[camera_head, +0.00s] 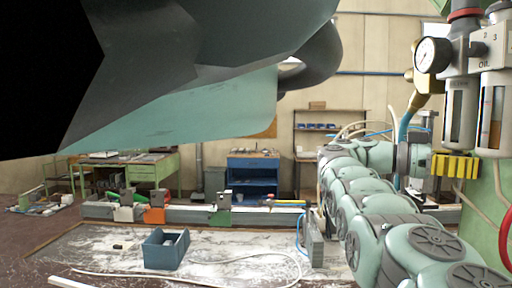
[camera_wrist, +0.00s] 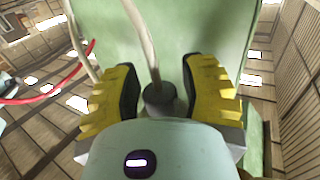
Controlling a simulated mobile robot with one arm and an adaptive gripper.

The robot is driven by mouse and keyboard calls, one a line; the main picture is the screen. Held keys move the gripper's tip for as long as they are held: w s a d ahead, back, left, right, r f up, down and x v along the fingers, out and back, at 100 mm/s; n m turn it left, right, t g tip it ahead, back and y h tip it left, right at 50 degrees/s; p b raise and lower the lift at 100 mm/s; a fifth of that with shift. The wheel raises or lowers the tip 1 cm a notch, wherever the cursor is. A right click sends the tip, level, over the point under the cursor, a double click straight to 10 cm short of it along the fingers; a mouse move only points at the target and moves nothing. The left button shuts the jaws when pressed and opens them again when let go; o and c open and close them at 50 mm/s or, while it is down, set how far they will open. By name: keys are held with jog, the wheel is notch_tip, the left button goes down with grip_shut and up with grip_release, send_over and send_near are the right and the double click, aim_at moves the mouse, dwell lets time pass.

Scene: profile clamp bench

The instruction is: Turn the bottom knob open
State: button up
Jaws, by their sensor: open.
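My gripper (camera_head: 456,166) is at the right in the head view, its yellow fingers just below the clear bowls of an air filter unit (camera_head: 460,95). In the wrist view my gripper (camera_wrist: 161,85) is open, one yellow finger on each side. A dark round knob-like piece (camera_wrist: 160,98) lies between the fingers, with gaps on both sides. I cannot tell for sure that it is the bottom knob. A pale hose (camera_wrist: 143,40) runs up from beside it. No bottom knob shows clearly in the head view.
A pressure gauge (camera_head: 432,55) and brass fitting sit left of the bowls. A green panel (camera_wrist: 210,30) stands close behind the fingers. A red hose (camera_wrist: 45,92) curves at the left. The bench (camera_head: 230,245) holds a blue bin (camera_head: 166,250) and a clamped profile.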

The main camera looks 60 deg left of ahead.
jog(key=shift+o, duration=1.1)
jog(key=shift+d, duration=0.15)
jog(key=shift+f+n+t+y+b, duration=0.2)
jog(key=shift+n+t+y+b, duration=0.3)
jog(key=shift+t+b, duration=0.4)
jog(key=shift+w+r+n+t+y+b, duration=0.1)
jog(key=shift+w+n+t+y+b, duration=0.1)
jog(key=shift+n+t+y+b, duration=0.7)
jog(key=n+t+y+p, duration=0.2)
jog(key=n+y+p, duration=0.1)
jog(key=p, duration=0.1)
jog(key=a+n+t+y+p, duration=0.1)
jog(key=n+t+y+p, duration=0.1)
jog(key=n+y+p, duration=0.1)
jog(key=r+n+t+y+p, duration=0.1)
jog(key=n+t+y+p, duration=0.1)
jog(key=y+p, duration=0.3)
jog(key=shift+w+a+n+t+p, duration=0.15)
jog(key=shift+w+n+t+p, duration=0.25)
jog(key=shift+n, duration=0.1)
jog(key=n+y+p, duration=0.1)
jog(key=y+p, duration=0.1)
jog(key=p, duration=0.4)
jog(key=n+y+p, duration=0.1)
jog(key=y+p, duration=0.1)
jog(key=p, duration=0.4)
jog(key=shift+a+f+n+y, duration=0.1)
jog(key=shift+a+n+y, duration=0.1)
jog(key=shift+n+y, duration=0.2)
